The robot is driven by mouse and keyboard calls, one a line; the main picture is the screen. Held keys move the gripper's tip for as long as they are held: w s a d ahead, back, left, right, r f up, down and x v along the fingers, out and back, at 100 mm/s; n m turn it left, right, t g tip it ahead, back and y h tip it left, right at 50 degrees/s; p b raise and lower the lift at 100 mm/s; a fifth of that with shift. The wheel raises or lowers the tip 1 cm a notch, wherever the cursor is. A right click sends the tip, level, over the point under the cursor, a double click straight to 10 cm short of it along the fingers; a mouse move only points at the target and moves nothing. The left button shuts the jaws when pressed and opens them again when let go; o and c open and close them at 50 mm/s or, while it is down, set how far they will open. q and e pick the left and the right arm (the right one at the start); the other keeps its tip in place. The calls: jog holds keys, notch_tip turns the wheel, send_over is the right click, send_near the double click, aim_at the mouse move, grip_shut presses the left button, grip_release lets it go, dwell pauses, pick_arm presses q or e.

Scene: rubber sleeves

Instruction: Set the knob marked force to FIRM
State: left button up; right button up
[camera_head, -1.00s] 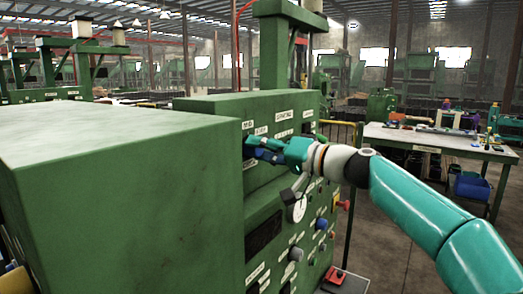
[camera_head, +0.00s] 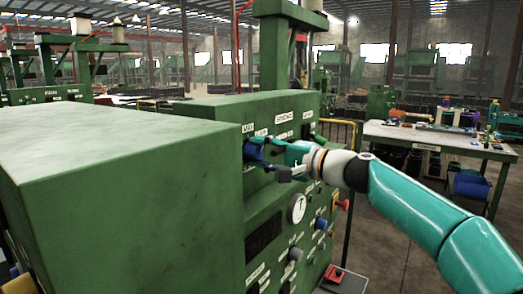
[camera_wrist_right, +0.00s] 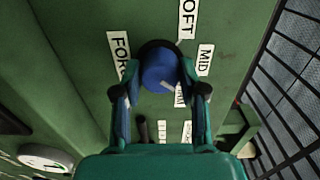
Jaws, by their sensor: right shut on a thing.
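The blue force knob (camera_wrist_right: 158,72) sits on the green panel, between the two fingers of my right gripper (camera_wrist_right: 160,95). Its white pointer line slants to the lower right, toward the partly covered FIRM label (camera_wrist_right: 181,95). The MID label (camera_wrist_right: 204,60) is at the right, the SOFT label (camera_wrist_right: 187,18) above, and the force label (camera_wrist_right: 119,68) at the left. In the head view, my right gripper (camera_head: 272,161) reaches the panel from the right, shut on the knob, which shows as a blue patch (camera_head: 251,151). My left gripper is not in view.
A round white gauge (camera_head: 297,208) lies below my gripper, with several other knobs and a red button (camera_head: 342,204) lower on the panel. The green machine housing (camera_head: 110,190) fills the left. A workbench (camera_head: 440,142) stands at the right.

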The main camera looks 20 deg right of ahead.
jog(key=shift+f+m, duration=0.2)
jog(key=shift+m, duration=0.8)
jog(key=o, duration=1.1)
jog(key=shift+w, duration=0.15)
jog(key=shift+o, duration=0.2)
jog(key=shift+r, duration=0.1)
jog(key=shift+d, duration=0.15)
jog(key=v, duration=1.2)
